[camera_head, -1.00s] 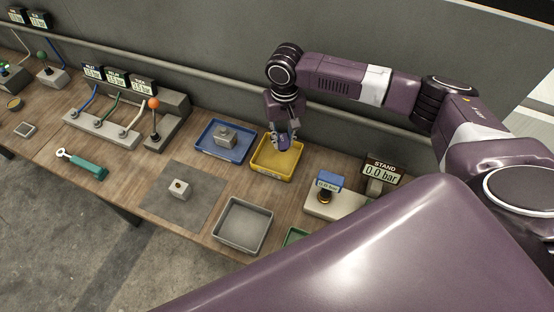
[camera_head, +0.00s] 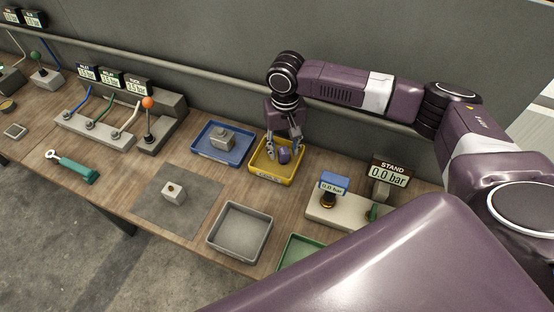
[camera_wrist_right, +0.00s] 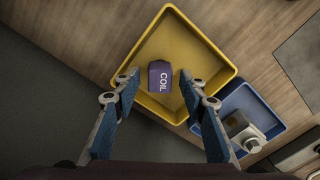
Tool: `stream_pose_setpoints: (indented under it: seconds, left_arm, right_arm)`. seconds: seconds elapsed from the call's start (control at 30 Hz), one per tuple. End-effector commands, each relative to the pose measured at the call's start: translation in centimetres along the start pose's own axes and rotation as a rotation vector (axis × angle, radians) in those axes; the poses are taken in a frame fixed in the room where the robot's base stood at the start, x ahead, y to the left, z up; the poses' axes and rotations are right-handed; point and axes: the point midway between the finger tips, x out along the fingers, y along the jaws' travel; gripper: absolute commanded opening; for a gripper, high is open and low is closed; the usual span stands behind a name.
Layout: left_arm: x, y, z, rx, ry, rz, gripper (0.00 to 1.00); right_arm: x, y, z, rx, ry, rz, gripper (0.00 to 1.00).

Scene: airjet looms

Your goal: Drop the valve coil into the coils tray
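The valve coil is a small purple block (camera_head: 284,155) marked "COIL". It lies in the yellow tray (camera_head: 264,177), and it also shows in the right wrist view (camera_wrist_right: 160,77). My right gripper (camera_head: 283,150) is above the yellow tray with its fingers spread. In the right wrist view the open fingertips (camera_wrist_right: 163,88) stand apart on either side of the coil, with clear gaps to it. My left gripper is not in view.
A blue tray (camera_head: 205,151) with a grey metal block (camera_head: 222,140) stands left of the yellow one. An empty grey tray (camera_head: 262,238) and a green tray (camera_head: 290,262) are nearer. A pressure stand (camera_head: 390,174) is at right. A wall and pipe run behind.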

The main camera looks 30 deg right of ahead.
Motion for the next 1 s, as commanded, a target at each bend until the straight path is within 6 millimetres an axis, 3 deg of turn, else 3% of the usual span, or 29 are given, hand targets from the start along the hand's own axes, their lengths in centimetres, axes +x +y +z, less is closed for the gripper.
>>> stream_pose_setpoints:
  seconds: [0.37,0.8,1.0]
  left_arm:
    - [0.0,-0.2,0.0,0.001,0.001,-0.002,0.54]
    - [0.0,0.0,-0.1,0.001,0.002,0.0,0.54]
    - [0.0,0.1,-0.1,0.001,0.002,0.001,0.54]
  right_arm:
    - [-0.6,0.0,0.0,0.0,0.001,-0.001,0.41]
    - [-9.1,-0.1,-0.1,0.0,0.003,-0.002,0.41]
    - [-11.5,0.0,-0.1,0.0,0.001,-0.001,0.41]
